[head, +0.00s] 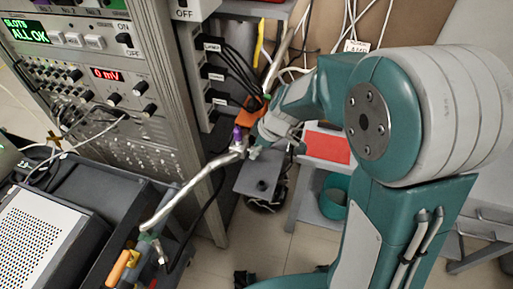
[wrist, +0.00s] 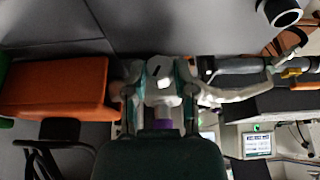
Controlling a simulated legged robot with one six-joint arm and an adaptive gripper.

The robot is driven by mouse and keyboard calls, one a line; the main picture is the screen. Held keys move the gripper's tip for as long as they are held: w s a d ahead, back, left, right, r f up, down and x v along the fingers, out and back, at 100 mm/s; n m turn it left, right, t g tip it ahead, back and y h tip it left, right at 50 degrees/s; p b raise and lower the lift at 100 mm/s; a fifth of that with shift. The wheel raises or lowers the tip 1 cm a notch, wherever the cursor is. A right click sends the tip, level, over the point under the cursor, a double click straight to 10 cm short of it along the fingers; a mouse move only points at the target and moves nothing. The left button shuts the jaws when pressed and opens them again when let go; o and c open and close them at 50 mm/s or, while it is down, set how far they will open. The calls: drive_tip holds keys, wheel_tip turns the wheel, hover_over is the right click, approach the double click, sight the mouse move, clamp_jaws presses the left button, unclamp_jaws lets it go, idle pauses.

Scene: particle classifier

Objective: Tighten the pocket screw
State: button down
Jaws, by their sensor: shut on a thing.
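My gripper (head: 256,142) reaches in from the right at the end of my teal arm. In the wrist view my gripper (wrist: 160,92) has its fingers closed around a small grey metal fitting (wrist: 161,72). A purple knob (head: 238,133) stands on the fitting at the near end of a silver pipe (head: 192,186); the purple also shows between the fingers in the wrist view (wrist: 163,124). The pipe runs down left in the head view. I cannot pick out the pocket screw for certain; the fingers hide part of the fitting.
A grey instrument rack (head: 160,120) with cables stands at the left. A dark cart (head: 90,190) is at the lower left. An orange part (head: 253,108) is close behind my gripper. A red-topped stand (head: 326,147) is behind. Floor shows below.

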drive_tip(key=shift+w+g, duration=0.1)
drive_tip(key=shift+g, duration=0.2)
drive_tip(key=g+y, duration=0.1)
drive_tip(key=g, duration=0.1)
drive_tip(key=m+g, duration=0.1)
drive_tip(key=g, duration=0.1)
drive_tip(key=shift+w+d+f+y, duration=0.1)
drive_tip(key=shift+w+y, duration=0.2)
drive_tip(key=shift+y, duration=0.1)
drive_tip(key=g+y, duration=0.1)
drive_tip(key=g, duration=0.1)
drive_tip(key=m+g, duration=0.1)
drive_tip(key=g, duration=0.1)
drive_tip(key=shift+w+f+y, duration=0.15)
drive_tip(key=shift+w+y, duration=0.05)
drive_tip(key=shift+y, duration=0.2)
idle(0.4)
drive_tip(key=shift+c, duration=2.2)
unclamp_jaws()
drive_tip(key=shift+w, duration=0.1)
